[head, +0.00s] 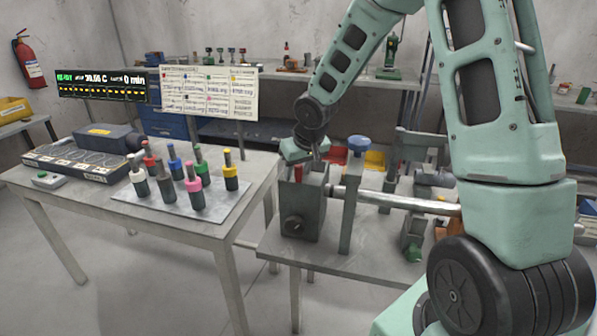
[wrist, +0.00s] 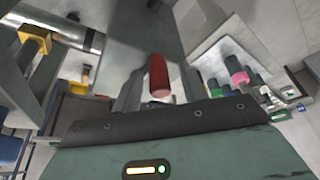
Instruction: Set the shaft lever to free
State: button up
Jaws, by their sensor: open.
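The shaft lever shows as a red handle (head: 299,172) at the top of a grey box (head: 303,205) on the right-hand table. A silver shaft (head: 395,199) runs to the right from beside the box. My gripper (head: 312,163) points down at the box top, close to the red handle. In the wrist view the red handle (wrist: 158,76) stands between the two fingers of my open gripper (wrist: 160,88). I cannot tell whether either finger touches it. The lower part of the lever and its setting marks are hidden.
A blue knob (head: 359,143) on a grey post stands just right of the box. The left table holds a plate (head: 225,208) with several coloured-collar augers. A display (head: 103,86) and a label board (head: 210,92) stand behind them. Red and yellow bins (head: 375,160) lie behind the shaft.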

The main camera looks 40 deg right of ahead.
jog(key=shift+c, duration=0.3)
grip_shut()
jog(key=shift+w, duration=0.1)
